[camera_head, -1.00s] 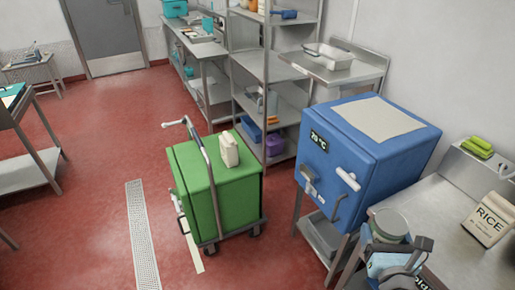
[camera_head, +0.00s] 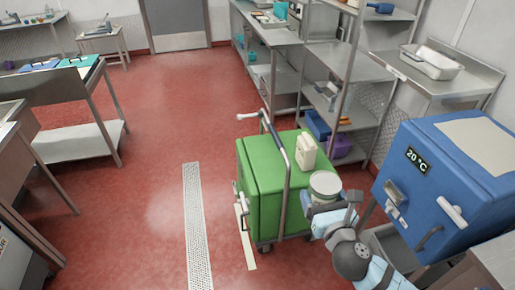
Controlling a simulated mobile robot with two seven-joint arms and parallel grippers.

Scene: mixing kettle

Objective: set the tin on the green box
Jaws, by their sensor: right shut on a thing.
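The tin (camera_head: 325,183), round with a pale grey-green lid, is in my right gripper (camera_head: 327,203). The gripper is shut on it and holds it upright. In the head view the tin overlaps the right side of the green box (camera_head: 264,205), a wheeled cart with a grey push handle. The tin looks nearer to me than the box and not resting on it. A cream jug (camera_head: 306,152) stands on top of the box, toward its right edge. My left gripper is out of view.
A blue cabinet (camera_head: 450,180) with a temperature display stands right of my right arm. Metal shelves (camera_head: 345,90) rise behind the green box. A steel table (camera_head: 70,105) stands at the left. The red floor (camera_head: 150,120) left of the box is open, with a drain strip (camera_head: 196,225).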

